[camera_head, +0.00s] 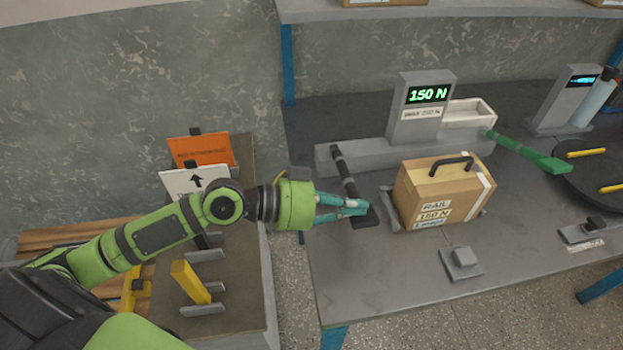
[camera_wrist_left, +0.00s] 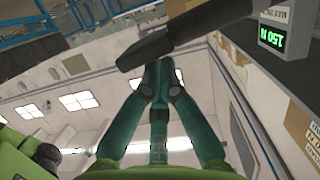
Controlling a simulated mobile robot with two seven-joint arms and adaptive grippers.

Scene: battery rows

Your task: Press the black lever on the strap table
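The black lever (camera_head: 345,170) sticks out from the grey block on the strap table (camera_head: 350,280), left of the display post, and ends in a flat dark pad. My left gripper (camera_head: 362,207) is at the lever's pad end, with its teal fingers together and nothing between them. In the left wrist view the dark lever (camera_wrist_left: 185,34) crosses just past the fingertips (camera_wrist_left: 162,75); I cannot tell whether they touch. The fingers cover part of the lever's pad in the head view. My right gripper is not in view.
A cardboard box (camera_head: 420,190) with a handle and a RAIL 150 N label stands right of the lever. The display post (camera_head: 424,110) reads 150 N. A green lever (camera_head: 530,152) and a dark turntable (camera_head: 590,185) lie further right. A side table (camera_head: 240,300) with signs stands left.

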